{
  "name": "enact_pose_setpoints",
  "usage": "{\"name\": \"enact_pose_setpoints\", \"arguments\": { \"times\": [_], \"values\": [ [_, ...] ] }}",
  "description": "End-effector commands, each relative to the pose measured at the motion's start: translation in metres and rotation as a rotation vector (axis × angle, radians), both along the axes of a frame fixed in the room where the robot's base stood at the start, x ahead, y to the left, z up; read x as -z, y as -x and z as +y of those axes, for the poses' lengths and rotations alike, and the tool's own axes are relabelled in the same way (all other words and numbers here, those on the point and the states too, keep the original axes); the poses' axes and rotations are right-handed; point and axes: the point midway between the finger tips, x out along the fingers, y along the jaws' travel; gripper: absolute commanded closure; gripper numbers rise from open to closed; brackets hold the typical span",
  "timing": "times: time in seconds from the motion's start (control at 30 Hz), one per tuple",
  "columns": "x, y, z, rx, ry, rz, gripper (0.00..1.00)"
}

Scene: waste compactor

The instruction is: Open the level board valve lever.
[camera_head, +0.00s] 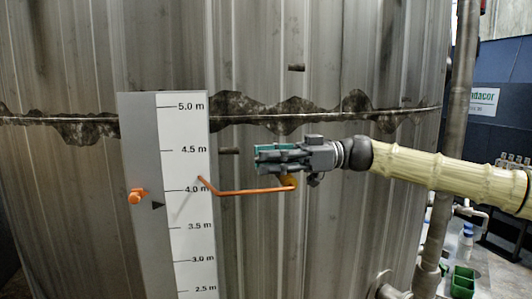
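The level board (140,245) is a tall grey panel with a white scale strip, standing upright against a large metal tank. A thin orange lever (245,191) starts at the scale near the 4.0 m mark, bends, and runs right to an orange-yellow end at about the same height. My gripper (258,157) comes in from the right with its fingers pointing left. It is just above the lever's right end, and the end is partly hidden by it. Contact cannot be made out. Nothing shows in the fingers, and their gap is unclear.
An orange fitting (137,196) with a black pointer sits on the board's left part. The tank wall (330,230) curves close behind the gripper, with small stubs (296,68) sticking out. A vertical pipe (455,140) and a green bin (462,281) stand to the right.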

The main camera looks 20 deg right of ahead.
Motion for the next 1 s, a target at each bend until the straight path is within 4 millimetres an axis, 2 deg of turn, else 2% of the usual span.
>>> {"name": "enact_pose_setpoints", "arguments": {
  "times": [0.13, 0.4, 0.6, 0.87, 1.0],
  "values": [
    [0.0005, -0.0006, 0.006, 0.001, 0.0, 0.001, 0.63],
    [0.0009, -0.0003, 0.0059, 0.002, 0.0, 0.001, 0.63],
    [0.0009, -0.0002, 0.0058, 0.002, 0.0, 0.001, 1.0],
    [0.0012, -0.0001, 0.0051, 0.001, 0.0, 0.0, 1.0],
    [0.0024, 0.0027, -0.0013, -0.008, 0.0, -0.001, 1.0]
  ]
}}
